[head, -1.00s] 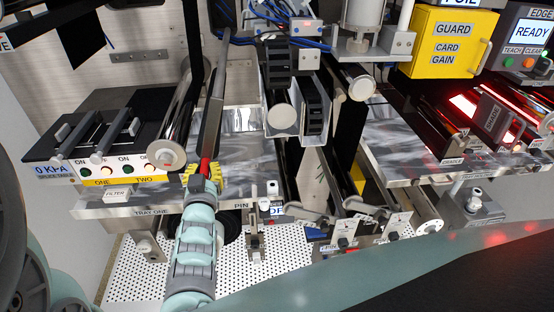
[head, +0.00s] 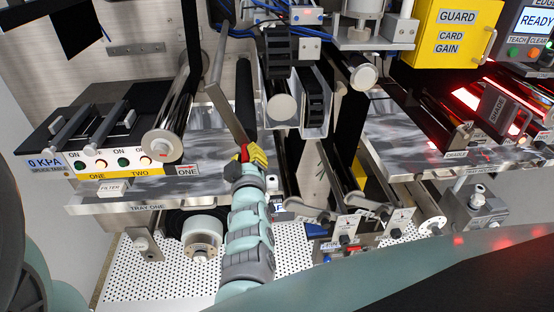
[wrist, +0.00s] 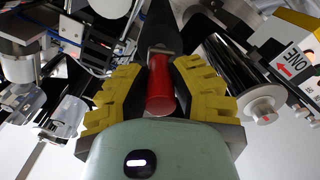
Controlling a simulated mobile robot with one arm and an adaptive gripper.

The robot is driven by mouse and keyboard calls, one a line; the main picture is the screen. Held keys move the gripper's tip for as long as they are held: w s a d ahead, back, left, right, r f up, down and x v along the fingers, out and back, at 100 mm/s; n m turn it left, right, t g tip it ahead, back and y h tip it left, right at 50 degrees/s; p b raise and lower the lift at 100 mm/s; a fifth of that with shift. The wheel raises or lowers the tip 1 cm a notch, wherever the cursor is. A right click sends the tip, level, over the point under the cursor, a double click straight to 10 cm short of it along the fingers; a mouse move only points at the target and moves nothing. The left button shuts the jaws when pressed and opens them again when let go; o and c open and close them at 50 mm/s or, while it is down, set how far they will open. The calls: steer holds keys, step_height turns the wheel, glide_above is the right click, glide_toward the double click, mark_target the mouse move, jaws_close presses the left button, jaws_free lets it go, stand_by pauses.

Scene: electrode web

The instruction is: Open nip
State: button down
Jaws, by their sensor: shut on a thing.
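My gripper (head: 247,154) has yellow fingers closed around a red handle (head: 243,150) on the end of a flat grey lever (head: 228,115). The lever slants up and left from my gripper, beside the roller (head: 165,140) over the splice table. In the wrist view, the red handle (wrist: 160,88) lies between both yellow fingers of my gripper (wrist: 160,72), with the dark lever running on beyond it. The nip itself cannot be clearly made out.
The splice table panel (head: 125,162) with lit buttons is at left. A white roll (head: 203,237) sits below the tray one ledge (head: 150,205). Rollers and a black cable chain (head: 277,60) stand close right of my gripper. The yellow guard box (head: 450,35) is farther right.

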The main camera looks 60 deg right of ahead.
steer(key=shift+s+d, duration=0.1)
steer(key=shift+s, duration=0.1)
steer(key=c, duration=1.2)
jaws_free()
steer(key=shift+d, duration=0.1)
steer(key=o, duration=0.4)
steer(key=v, duration=1.2)
steer(key=shift+w+r, duration=0.1)
